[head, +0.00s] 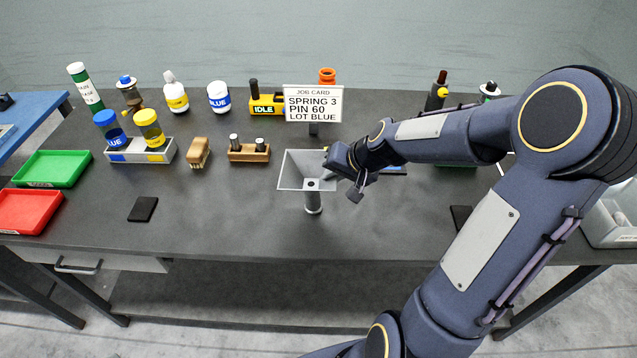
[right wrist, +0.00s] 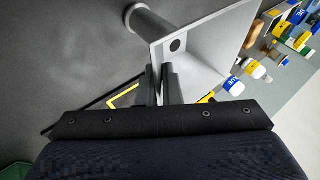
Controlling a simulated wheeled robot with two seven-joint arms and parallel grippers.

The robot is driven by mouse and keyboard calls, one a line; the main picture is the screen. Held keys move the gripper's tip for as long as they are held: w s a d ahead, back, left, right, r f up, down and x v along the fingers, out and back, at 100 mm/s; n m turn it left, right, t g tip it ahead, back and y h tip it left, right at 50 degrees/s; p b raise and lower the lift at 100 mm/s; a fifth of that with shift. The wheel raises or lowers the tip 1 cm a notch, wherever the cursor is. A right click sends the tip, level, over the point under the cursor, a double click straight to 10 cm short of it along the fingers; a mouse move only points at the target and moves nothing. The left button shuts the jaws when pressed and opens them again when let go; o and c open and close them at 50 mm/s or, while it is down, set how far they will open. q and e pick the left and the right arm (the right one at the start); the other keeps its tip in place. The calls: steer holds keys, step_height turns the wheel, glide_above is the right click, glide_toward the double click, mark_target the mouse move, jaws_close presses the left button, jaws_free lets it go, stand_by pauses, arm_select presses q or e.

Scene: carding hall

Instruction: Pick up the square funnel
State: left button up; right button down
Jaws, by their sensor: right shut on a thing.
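The square funnel (head: 298,168) is a light grey square hopper with a short round spout below it, at the middle of the dark table in the head view. My right gripper (head: 335,170) reaches in from the right and is shut on the funnel's right side wall. In the right wrist view the two dark fingers (right wrist: 167,85) pinch the wall of the funnel (right wrist: 205,45), with its hole and spout showing. The funnel looks upright; I cannot tell whether the spout touches the table. My left gripper is not in view.
A job card (head: 313,103) stands behind the funnel. A wooden block with pegs (head: 249,156), a brush (head: 198,152) and a grey rack (head: 140,155) with blue and yellow jars stand to its left. Green (head: 52,168) and red (head: 28,210) trays lie far left. The table front is mostly clear.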

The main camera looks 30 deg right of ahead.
steer(key=shift+s+f, duration=0.15)
steer(key=shift+f, duration=0.05)
